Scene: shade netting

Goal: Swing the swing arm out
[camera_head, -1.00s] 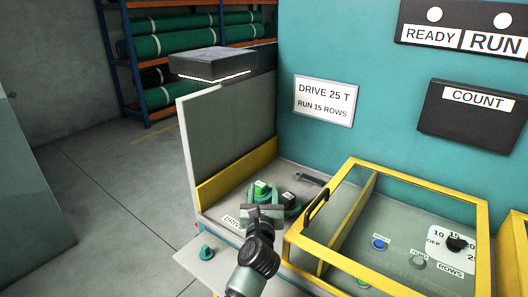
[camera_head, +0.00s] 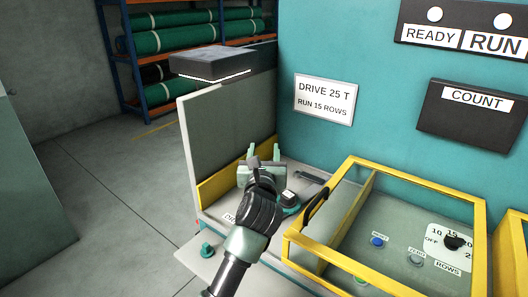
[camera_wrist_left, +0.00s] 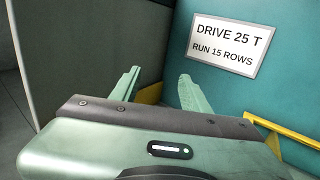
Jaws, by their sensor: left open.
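A dark grey arm with a boxy head (camera_head: 212,66) and a bright strip along its lower edge stands out over the grey upright panel (camera_head: 226,130); it looks like the swing arm, though no label on it shows. My left gripper (camera_head: 263,152) is open and empty, fingers pointing up, above the control tray and below and right of that head. They are apart. In the left wrist view the two pale green fingers (camera_wrist_left: 159,78) are spread with nothing between them; the dark arm is out of that view. My right gripper is not in view.
A yellow-framed clear cover (camera_head: 375,168) with a black handle lies over knobs at the right. A teal wall with a "DRIVE 25 T, RUN 15 ROWS" sign (camera_head: 324,101) stands behind. Floor is clear at left.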

